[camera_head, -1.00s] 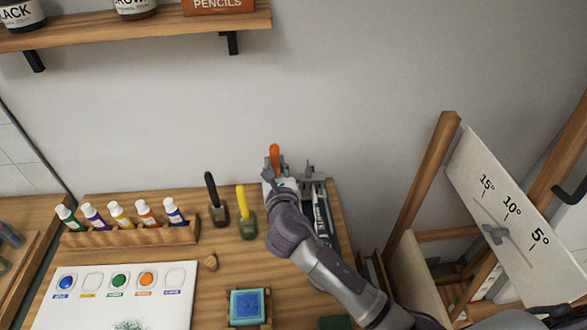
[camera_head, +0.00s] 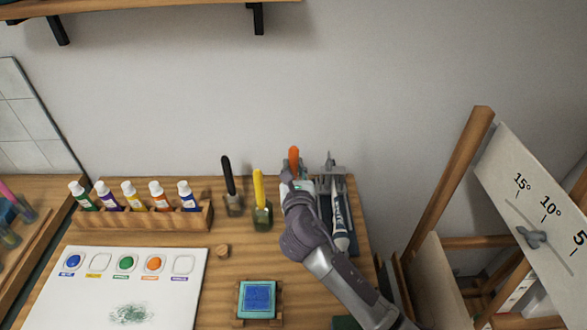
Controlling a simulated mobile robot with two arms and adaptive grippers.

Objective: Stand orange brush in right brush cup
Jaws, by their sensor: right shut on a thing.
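The orange brush (camera_head: 294,157) stands about upright at the back right of the table, with only its orange upper part showing. My right gripper (camera_head: 298,181) is at the brush, shut on it; my own wrist hides the fingertips and the brush's lower end. A yellow brush (camera_head: 258,188) stands in a glass cup (camera_head: 262,217) to the left of my arm. A black brush (camera_head: 227,175) stands in another cup (camera_head: 234,206) further left. Whether a cup is below the orange brush is hidden by my arm. My left gripper is not in view.
A dark tray (camera_head: 353,232) with a white paint tube (camera_head: 341,225) lies right of my arm. A wooden rack (camera_head: 150,220) of paint bottles, a white palette sheet (camera_head: 185,290), a cork (camera_head: 223,251) and a blue pad (camera_head: 257,298) occupy the table. An easel (camera_head: 452,180) stands at right.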

